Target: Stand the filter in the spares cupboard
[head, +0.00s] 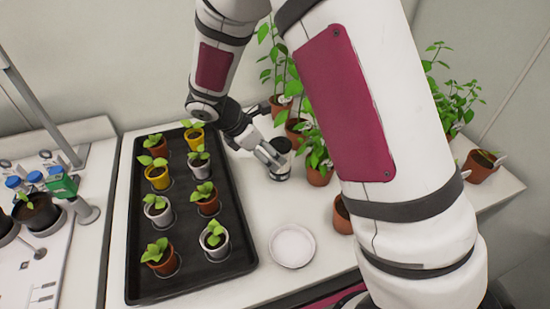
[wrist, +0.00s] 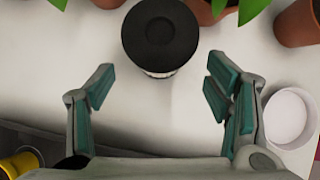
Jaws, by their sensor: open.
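The filter seems to be the short cylinder with a black top and a pale lower side (head: 280,158). It stands upright on the white bench beside the potted plants, and its round black top shows in the wrist view (wrist: 160,36). My gripper (head: 273,160) is at the cylinder in the head view. In the wrist view my gripper (wrist: 158,85) is open, its teal-padded fingers apart, with the cylinder ahead of the gap between them. The gap is empty. I see no spares cupboard in either view.
A black tray (head: 133,240) of several seedling pots lies left of my gripper. A white saucer (head: 292,246) sits in front on the bench (head: 262,205). Leafy potted plants (head: 318,174) crowd behind and right of the cylinder. My arm hides part of the right side.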

